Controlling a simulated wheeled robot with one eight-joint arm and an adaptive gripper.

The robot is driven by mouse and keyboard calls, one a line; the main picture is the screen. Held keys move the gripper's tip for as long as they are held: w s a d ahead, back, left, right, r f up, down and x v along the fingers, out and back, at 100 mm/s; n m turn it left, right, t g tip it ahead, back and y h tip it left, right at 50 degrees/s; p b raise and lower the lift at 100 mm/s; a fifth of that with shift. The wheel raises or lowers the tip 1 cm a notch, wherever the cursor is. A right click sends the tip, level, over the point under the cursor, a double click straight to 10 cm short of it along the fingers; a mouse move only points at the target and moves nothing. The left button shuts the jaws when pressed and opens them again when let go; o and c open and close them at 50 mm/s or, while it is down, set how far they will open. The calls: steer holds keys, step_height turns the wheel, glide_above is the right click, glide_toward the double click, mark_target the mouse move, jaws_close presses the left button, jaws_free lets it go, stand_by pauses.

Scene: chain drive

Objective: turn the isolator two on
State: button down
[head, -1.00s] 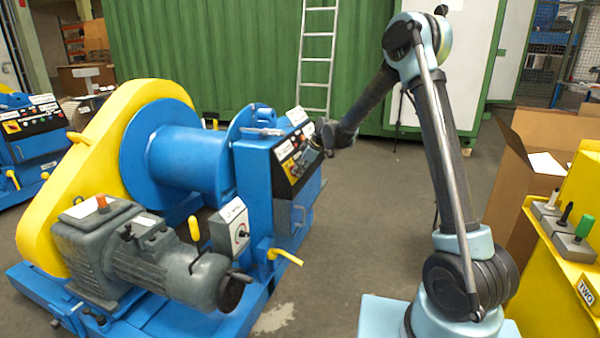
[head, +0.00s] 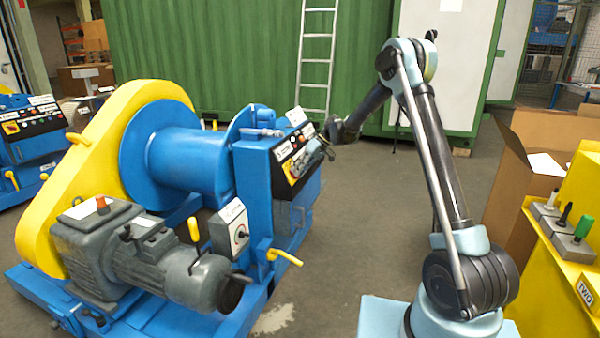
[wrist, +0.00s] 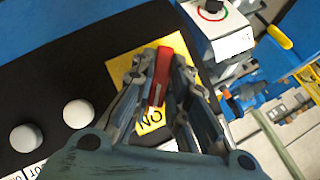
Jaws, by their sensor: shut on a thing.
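A red isolator handle (wrist: 163,72) stands on a yellow plate (wrist: 120,68) on the black panel face. Upside-down "ON" lettering shows on the plate near the handle's lower end. My gripper (wrist: 160,65) has its fingers on both sides of the red handle and is shut on it. In the head view my gripper (head: 324,150) is at the control panel (head: 294,158) of the blue winch and partly covers its right side. The handle is too small there to make out. I cannot read which isolator number this is.
Two pale round buttons (wrist: 77,114) sit beside the plate. A grey switch box (head: 231,228) and a yellow lever (head: 285,256) stick out near the panel. A second machine's panel (head: 33,118) is at far left. A yellow stand (head: 545,270) is at right. Open floor lies between.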

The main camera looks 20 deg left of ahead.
steer(key=shift+w+m+g+y, duration=0.3)
steer(key=shift+m+g, duration=0.1)
steer(key=shift+m, duration=0.2)
steer(key=shift+d, duration=0.1)
steer(key=c, duration=1.6)
jaws_free()
steer(key=shift+s, duration=0.1)
steer(key=shift+o, duration=0.2)
steer(key=v, duration=1.1)
steer(key=shift+w+d+r, duration=0.2)
steer(key=shift+w+d, duration=0.05)
steer(key=shift+d, duration=0.05)
steer(key=shift+d, duration=0.1)
